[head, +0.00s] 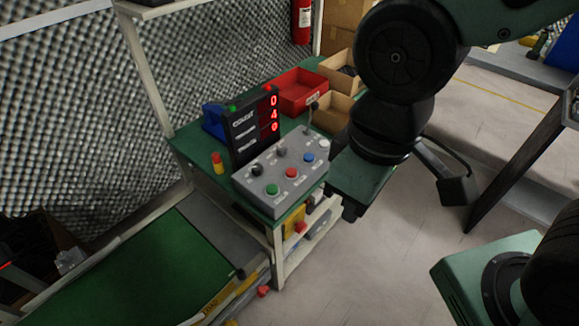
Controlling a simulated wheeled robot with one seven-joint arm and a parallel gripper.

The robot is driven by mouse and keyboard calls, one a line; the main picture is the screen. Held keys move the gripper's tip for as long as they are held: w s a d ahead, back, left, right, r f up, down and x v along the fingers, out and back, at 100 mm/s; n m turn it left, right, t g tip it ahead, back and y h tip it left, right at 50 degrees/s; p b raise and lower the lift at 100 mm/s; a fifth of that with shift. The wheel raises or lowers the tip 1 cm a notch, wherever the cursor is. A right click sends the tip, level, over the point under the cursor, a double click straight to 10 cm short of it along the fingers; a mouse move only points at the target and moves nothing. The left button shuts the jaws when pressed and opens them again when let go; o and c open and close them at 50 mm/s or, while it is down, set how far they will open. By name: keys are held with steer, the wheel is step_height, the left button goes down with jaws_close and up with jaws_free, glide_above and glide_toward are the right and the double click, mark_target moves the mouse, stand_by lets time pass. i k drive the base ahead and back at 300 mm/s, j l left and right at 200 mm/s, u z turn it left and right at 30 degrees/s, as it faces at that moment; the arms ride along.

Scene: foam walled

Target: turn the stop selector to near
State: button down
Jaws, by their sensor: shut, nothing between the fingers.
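A grey control box (270,208) sits on the green bench, with coloured push buttons and dark knobs on its sloped top. One black knob (257,169) is at the left of the panel and another dark knob (281,152) is behind it. The labels are too small to read, so I cannot tell which knob is the stop selector or where it points. My gripper (350,211) is shut and empty, to the right of the box and apart from it. It hangs beyond the box's right edge, pointing down.
A black counter display (242,133) with red digits stands behind the panel. A lever (312,113) rises at the box's back right. A red bin (297,92) and cardboard boxes stand farther back. A green conveyor belt (150,270) lies at the lower left.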

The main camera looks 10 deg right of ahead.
mark_target(281, 150)
steer(key=i+l, duration=0.3)
steer(key=i, duration=0.15)
steer(key=i+l, duration=0.25)
steer(key=i, duration=0.15)
steer(key=u, duration=0.05)
